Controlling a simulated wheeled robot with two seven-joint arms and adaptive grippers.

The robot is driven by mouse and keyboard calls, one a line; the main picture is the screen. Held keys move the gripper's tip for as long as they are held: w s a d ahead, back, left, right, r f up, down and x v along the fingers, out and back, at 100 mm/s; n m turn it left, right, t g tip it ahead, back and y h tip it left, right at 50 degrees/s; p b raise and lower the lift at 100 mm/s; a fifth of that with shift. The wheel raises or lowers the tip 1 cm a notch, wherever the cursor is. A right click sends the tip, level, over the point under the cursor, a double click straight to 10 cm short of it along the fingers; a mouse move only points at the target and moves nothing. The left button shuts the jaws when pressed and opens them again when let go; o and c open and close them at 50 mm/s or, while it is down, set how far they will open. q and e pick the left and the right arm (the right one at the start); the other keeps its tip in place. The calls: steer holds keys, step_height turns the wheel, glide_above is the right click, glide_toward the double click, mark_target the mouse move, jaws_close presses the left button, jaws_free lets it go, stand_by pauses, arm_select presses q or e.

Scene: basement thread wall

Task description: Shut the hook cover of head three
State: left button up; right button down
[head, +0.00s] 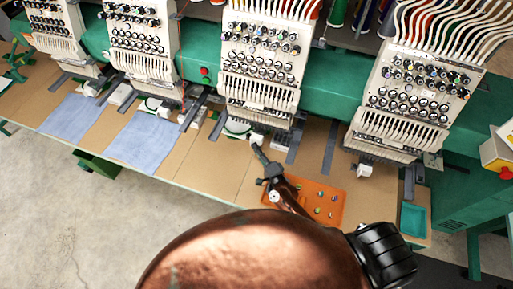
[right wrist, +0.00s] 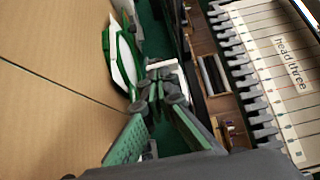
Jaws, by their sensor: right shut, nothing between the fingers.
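Head three (head: 262,60) is the third cream head from the left in the head view. Its label plate (right wrist: 292,65) reads "head three" in the right wrist view. Below it is a green and white rounded sewing arm (head: 236,128), also in the right wrist view (right wrist: 121,55). A small white piece at its end, apparently the hook cover (head: 256,137), is partly hidden behind my fingertips in the right wrist view (right wrist: 168,66). I cannot tell how far open it stands. My right gripper (head: 257,148) is shut and empty, its tips at or very near this piece. My left gripper is out of view.
An orange tray (head: 333,205) with small items lies on the tan table right of my right arm. A teal tray (head: 413,219) is farther right. Blue cloths (head: 141,140) lie under the left heads. Bare table (head: 212,165) is left of my gripper.

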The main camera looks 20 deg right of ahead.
steer(key=s+d, duration=0.2)
steer(key=d, duration=0.1)
steer(key=shift+s+d+f+b, duration=0.15)
steer(key=shift+s+d+b, duration=0.05)
steer(key=shift+s+b, duration=0.2)
steer(key=b, duration=0.2)
glide_toward(260, 144)
steer(key=s, duration=0.4)
steer(key=shift+s+r, duration=0.3)
steer(key=shift+r, duration=0.05)
